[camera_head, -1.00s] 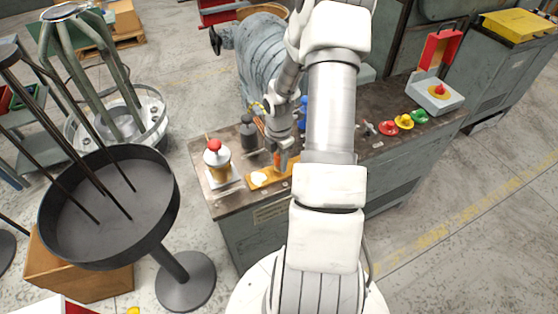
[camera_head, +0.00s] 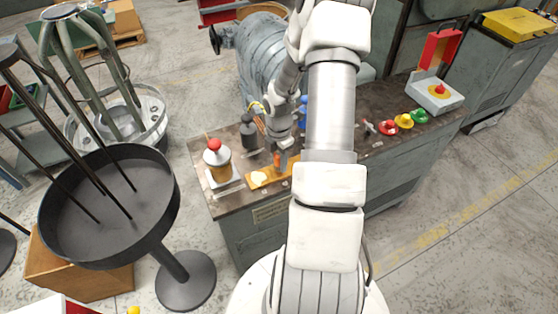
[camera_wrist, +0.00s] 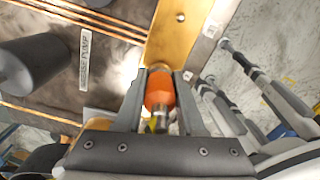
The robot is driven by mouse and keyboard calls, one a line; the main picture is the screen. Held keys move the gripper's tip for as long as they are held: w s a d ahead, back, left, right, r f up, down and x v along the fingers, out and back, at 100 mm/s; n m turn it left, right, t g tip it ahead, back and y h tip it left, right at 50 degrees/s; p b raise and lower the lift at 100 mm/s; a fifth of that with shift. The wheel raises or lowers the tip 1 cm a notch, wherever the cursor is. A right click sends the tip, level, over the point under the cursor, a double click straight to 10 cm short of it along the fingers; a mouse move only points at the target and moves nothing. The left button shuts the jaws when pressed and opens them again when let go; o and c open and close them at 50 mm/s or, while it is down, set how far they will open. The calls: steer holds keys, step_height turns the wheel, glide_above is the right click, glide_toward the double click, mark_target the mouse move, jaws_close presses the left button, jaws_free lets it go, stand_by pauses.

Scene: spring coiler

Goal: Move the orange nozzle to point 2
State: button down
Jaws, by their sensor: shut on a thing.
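The orange nozzle (camera_wrist: 160,90) is between the two fingers of my gripper (camera_wrist: 160,95) in the wrist view, with its metal tip toward the palm. My gripper is shut on it. In the head view my gripper (camera_head: 280,158) is over the bench, at the orange-yellow plate (camera_head: 259,179), and a bit of orange shows at the fingers. The plate also shows beyond the nozzle in the wrist view (camera_wrist: 172,35). I cannot tell whether the nozzle touches the plate. No mark for point 2 can be made out.
A bottle with a red top (camera_head: 217,160) stands left of the plate. A dark bottle (camera_head: 248,132) stands behind it. A round dark tray (camera_head: 110,205) stands left of the bench.

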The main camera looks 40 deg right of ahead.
steer(key=shift+f+b, duration=0.3)
steer(key=shift+f, duration=0.25)
steer(key=shift+c, duration=2.2)
jaws_free()
step_height(320, 180, up, 30)
steer(key=p, duration=1.5)
steer(key=shift+r+p, duration=0.25)
steer(key=shift+p, duration=0.1)
